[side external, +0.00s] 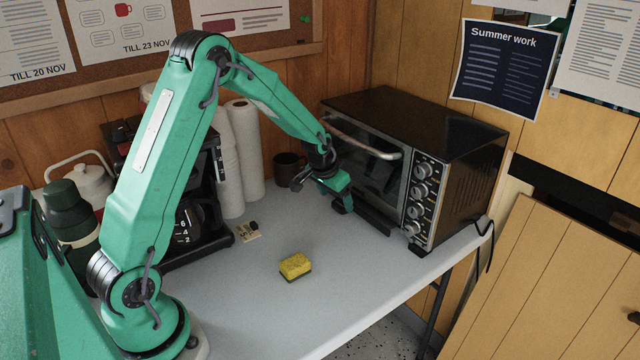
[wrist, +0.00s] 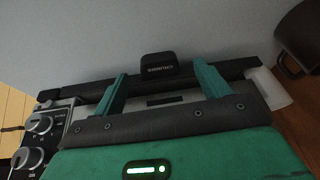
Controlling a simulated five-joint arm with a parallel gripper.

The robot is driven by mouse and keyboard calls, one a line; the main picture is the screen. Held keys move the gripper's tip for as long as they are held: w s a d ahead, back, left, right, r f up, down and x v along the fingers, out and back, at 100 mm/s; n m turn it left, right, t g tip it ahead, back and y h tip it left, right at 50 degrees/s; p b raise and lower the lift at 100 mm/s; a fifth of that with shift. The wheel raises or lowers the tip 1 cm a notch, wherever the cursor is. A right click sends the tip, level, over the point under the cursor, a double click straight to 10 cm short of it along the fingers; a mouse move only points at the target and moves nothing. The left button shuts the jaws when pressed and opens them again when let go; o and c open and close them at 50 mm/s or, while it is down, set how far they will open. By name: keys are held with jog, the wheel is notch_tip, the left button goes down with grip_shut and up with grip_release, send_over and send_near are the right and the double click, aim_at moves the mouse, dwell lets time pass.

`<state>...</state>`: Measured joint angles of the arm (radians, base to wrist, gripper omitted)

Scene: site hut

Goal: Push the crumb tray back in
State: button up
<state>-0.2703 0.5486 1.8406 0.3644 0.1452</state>
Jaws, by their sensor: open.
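The crumb tray (side external: 376,222) shows as a dark strip at the foot of the toaster oven's front, standing out a little from it. In the wrist view the tray's dark front edge (wrist: 75,92) runs across the picture, with a black labelled pull tab (wrist: 158,68) at its middle. My gripper (side external: 343,204) is low in front of the oven, by the tray's left part. In the wrist view my gripper (wrist: 163,86) is open, its green fingers apart on either side of the tab. Whether the fingertips touch the tray cannot be told.
The black toaster oven (side external: 467,170) stands at the table's right end, door shut. A dark mug (side external: 288,166) and paper rolls (side external: 243,150) stand left of it. A yellow sponge (side external: 295,265) lies on the table (side external: 350,290), with clear room around it. A coffee maker stands at left.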

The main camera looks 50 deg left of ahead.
jog(key=shift+x, duration=1.35)
jog(key=shift+d, duration=0.1)
jog(key=c, duration=1.4)
jog(key=shift+o, duration=0.2)
jog(key=shift+w, duration=0.15)
